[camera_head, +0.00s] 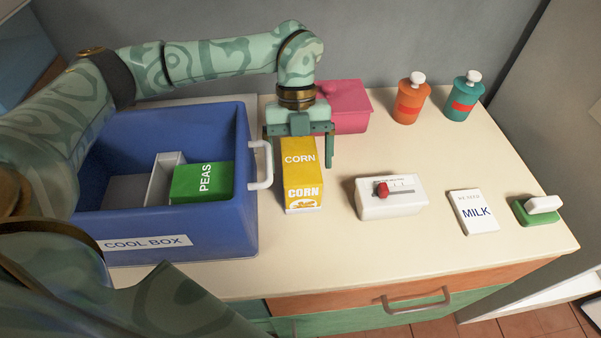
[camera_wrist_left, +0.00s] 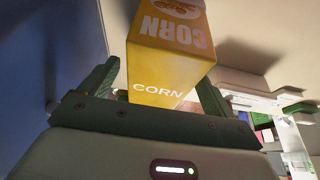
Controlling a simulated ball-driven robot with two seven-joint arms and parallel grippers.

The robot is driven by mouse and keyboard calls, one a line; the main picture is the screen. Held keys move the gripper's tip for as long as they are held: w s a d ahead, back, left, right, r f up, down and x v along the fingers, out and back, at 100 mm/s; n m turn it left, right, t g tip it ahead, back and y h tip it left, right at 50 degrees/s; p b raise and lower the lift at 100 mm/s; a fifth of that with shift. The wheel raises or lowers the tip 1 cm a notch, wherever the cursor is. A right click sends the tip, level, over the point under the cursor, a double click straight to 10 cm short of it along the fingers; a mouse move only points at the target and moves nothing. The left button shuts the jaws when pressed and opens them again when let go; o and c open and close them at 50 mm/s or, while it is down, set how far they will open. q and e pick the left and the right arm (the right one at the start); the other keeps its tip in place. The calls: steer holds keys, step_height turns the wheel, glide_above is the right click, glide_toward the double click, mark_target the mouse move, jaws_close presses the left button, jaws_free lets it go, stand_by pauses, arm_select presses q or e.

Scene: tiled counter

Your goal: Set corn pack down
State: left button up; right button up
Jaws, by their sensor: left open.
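The yellow corn pack (camera_head: 301,174) stands on the counter just right of the blue cool box. My left gripper (camera_head: 299,158) is above and behind it, fingers pointing down. The fingers are open, one on each side of the pack, with a gap visible at the right finger. In the left wrist view the corn pack (camera_wrist_left: 172,50) shows between the spread fingers of the left gripper (camera_wrist_left: 155,90). My right gripper is not in view.
The blue cool box (camera_head: 180,235) holds a green peas pack (camera_head: 202,183). A pink container (camera_head: 344,105) is behind the gripper.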

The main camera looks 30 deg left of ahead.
arm_select(q)
steer(key=shift+f, duration=0.25)
stand_by(0.5)
steer(key=c, duration=1.5)
